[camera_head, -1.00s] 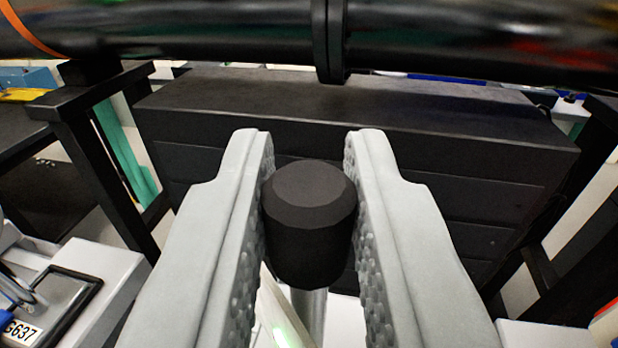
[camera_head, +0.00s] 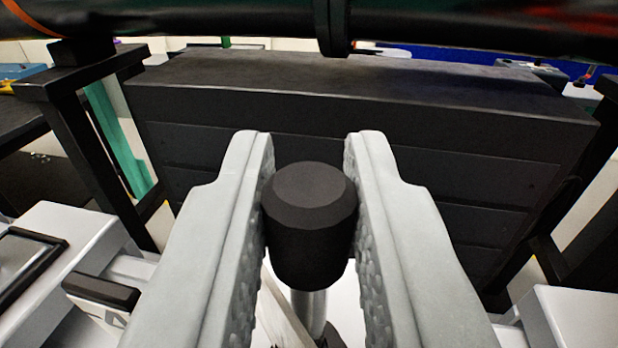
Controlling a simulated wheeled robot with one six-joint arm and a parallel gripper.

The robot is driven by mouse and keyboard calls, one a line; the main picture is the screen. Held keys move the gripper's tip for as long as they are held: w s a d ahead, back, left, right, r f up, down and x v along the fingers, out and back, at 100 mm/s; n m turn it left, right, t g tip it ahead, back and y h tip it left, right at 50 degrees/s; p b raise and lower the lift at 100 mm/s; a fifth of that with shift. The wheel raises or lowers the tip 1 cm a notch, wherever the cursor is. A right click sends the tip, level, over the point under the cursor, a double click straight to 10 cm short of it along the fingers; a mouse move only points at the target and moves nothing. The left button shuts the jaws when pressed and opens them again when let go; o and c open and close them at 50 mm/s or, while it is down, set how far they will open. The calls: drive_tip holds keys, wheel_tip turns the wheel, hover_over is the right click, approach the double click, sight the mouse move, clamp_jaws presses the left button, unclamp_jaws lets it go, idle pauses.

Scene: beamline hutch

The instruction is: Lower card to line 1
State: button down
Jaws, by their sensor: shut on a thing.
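My gripper (camera_head: 309,205) has its two pale grey, studded fingers shut on a black round knob (camera_head: 308,215). The knob has a bevelled top and sits between both fingers. A light metal rod (camera_head: 308,308) runs down from under the knob. A thin pale strip (camera_head: 280,318) shows beside the rod, between the fingers; I cannot tell what it is. No card or line marking can be made out, and what lies below the knob is mostly hidden by the fingers.
A large black cabinet (camera_head: 340,115) stands ahead. A thick black pipe (camera_head: 200,20) crosses above it. A black stand (camera_head: 95,130) is at left. White equipment with a black handle (camera_head: 105,292) lies at lower left, and a white box (camera_head: 575,315) at lower right.

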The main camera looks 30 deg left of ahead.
drive_tip(key=c, duration=1.3)
unclamp_jaws()
drive_tip(key=shift+f, duration=0.3)
drive_tip(key=shift+c, duration=0.2)
drive_tip(key=shift+r, duration=0.1)
drive_tip(key=shift+r, duration=0.15)
